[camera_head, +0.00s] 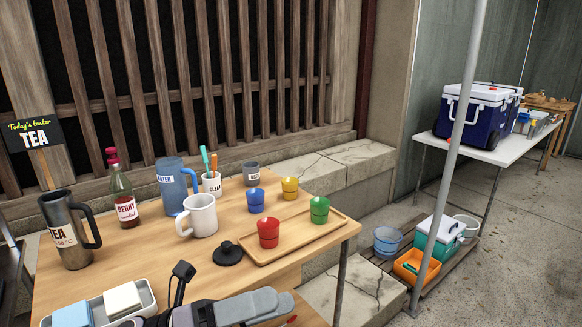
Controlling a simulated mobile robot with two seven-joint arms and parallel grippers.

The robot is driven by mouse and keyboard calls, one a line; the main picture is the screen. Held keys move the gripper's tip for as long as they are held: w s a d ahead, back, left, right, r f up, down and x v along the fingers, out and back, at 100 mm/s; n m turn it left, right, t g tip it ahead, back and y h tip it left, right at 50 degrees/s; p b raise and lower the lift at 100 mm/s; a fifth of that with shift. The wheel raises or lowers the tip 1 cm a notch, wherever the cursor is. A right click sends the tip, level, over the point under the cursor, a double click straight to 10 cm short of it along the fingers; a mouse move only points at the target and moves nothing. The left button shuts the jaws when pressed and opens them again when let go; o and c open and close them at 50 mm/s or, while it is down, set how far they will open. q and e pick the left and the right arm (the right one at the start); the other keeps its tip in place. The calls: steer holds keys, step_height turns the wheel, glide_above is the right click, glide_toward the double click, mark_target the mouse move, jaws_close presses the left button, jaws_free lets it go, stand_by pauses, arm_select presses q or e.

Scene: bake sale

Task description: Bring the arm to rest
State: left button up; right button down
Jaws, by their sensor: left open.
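My left gripper (272,304) is low over the near edge of the wooden table (105,260), at the bottom of the head view. Its grey fingers point right and it is open, with nothing seen between the fingers. It is in front of the wooden tray (300,245), apart from the cups. A dark part on a thin stem stands up beside it. Most of my left arm is cut off by the bottom edge. My right gripper is not in view.
The tray holds red (268,233) and green (319,210) cups. Blue and yellow cups, a black lid (228,253), white mug (199,216), blue pitcher (176,187), red bottle (122,195) and steel tea flask (68,232) stand near. A white tray (98,308) is bottom left. A pole (447,170) rises at right.

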arm_select(q)
steer(key=w+a+f+n+t+y, duration=0.1)
steer(key=a+f+n+t+y, duration=0.3)
steer(key=n, duration=0.5)
steer(key=w+a+f+n+t+y+p, duration=0.1)
steer(key=a+f+n+t+y, duration=0.1)
steer(key=f+n+t+y, duration=0.5)
steer(key=w+a+f+n+t+y, duration=0.1)
steer(key=a+n+t, duration=0.25)
steer(key=n, duration=0.65)
steer(key=s+a+f+n+g+y, duration=0.3)
steer(key=s+f+n, duration=0.3)
steer(key=f, duration=0.3)
steer(key=s+a+f+n+g+y+p, duration=0.1)
steer(key=s+a+f+n+g+y, duration=0.2)
steer(key=s+f+n, duration=0.4)
step_height(320, 180, down, 3)
steer(key=shift+s+a+g+y, duration=0.2)
steer(key=shift+a+g+y, duration=0.15)
steer(key=shift+a+y, duration=0.45)
